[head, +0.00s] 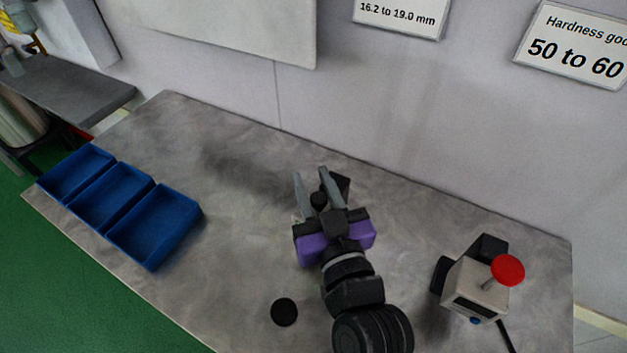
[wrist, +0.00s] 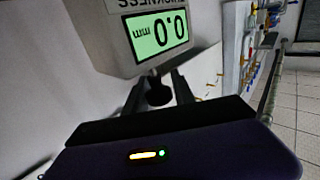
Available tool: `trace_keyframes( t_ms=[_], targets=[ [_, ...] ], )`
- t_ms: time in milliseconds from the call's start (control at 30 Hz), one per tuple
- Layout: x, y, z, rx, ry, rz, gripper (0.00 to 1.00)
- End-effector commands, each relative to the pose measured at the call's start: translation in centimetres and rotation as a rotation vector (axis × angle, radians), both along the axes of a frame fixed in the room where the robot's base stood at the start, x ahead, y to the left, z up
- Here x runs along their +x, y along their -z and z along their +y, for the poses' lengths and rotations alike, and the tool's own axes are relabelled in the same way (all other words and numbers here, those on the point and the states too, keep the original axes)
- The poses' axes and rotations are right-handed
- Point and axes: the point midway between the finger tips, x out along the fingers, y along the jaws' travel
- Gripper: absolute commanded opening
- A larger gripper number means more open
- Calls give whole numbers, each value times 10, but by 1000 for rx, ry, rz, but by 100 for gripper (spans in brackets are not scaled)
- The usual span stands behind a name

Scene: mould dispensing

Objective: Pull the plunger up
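A grey thickness gauge (wrist: 105,35) fills the upper part of the wrist view, its green display reading 0.0 mm, upside down. A round black knob (wrist: 157,93), apparently the plunger's top, shows below the display; it also shows in the head view (head: 318,200). My gripper (wrist: 160,85) is open, with one finger on each side of the knob and visible gaps between. In the head view my gripper (head: 312,180) reaches over the middle of the table. The gauge is mostly hidden behind it there, and the plunger's shaft cannot be seen.
Blue bins (head: 150,262) stand at the table's left. A black disc (head: 284,312) lies left of my arm. A beige device with a red round top (head: 508,270) stands at the right. The grey table (head: 235,250) is clear between bins and gripper.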

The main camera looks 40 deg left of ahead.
Motion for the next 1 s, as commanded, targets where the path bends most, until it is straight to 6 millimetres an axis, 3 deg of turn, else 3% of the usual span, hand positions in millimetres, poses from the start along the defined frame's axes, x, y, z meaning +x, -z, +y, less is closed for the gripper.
trace_keyframes(
  t_ms=[33,133,1000],
  targets=[
    [0,0,0,0,0,0,19],
    [0,0,0,0,0,0,0],
    [0,0,0,0,0,0,0]
  ],
)
